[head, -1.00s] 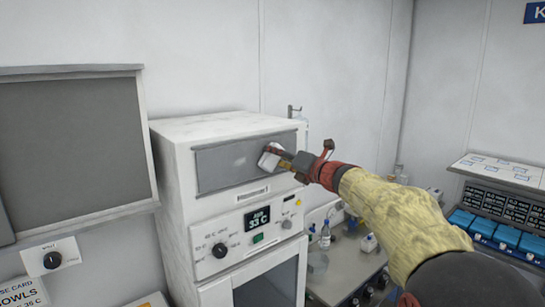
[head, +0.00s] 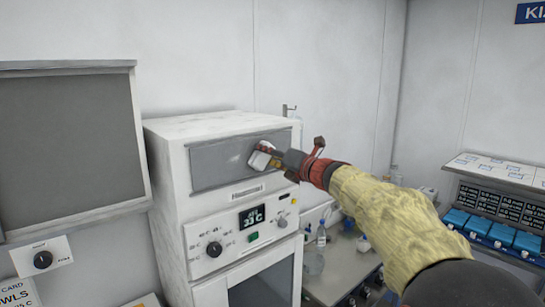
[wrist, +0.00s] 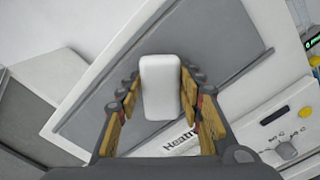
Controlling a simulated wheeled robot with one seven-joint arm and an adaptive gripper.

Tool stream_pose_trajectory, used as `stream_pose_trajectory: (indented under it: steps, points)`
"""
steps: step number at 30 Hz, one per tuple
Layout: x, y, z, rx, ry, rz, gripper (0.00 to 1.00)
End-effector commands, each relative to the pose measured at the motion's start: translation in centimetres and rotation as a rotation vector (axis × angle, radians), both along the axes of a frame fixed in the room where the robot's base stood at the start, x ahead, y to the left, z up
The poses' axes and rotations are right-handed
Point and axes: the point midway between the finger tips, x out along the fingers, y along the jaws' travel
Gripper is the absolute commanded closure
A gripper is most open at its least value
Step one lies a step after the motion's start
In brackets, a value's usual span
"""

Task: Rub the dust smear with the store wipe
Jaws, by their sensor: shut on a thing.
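My gripper (head: 274,158) is shut on the store wipe (head: 263,158), a small white rounded block. The wipe is at the right part of the dark grey panel (head: 215,176) on the front of a white cabinet. In the wrist view the wipe (wrist: 160,85) stands between the two fingers, with the grey panel (wrist: 225,30) behind it. I cannot tell whether it touches the panel. A faint pale patch, likely the dust smear (head: 237,159), shows on the panel just left of the wipe. Part of it may be hidden behind the wipe.
Below the panel is the cabinet's control face with a display (head: 252,216) and knobs. A grey board (head: 70,140) hangs on the left wall. A bench (head: 340,265) with bottles stands right of the cabinet, and blue trays (head: 490,229) are at far right.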

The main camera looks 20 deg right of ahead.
Motion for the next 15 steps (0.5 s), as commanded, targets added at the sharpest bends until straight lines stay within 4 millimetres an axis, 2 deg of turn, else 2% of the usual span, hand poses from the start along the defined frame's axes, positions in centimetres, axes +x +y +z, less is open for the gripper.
stream_pose_trajectory:
  steps: [15]
  points:
    - [-1.1, 3.2, -0.1, -0.001, -0.002, 0.006, 0.83]
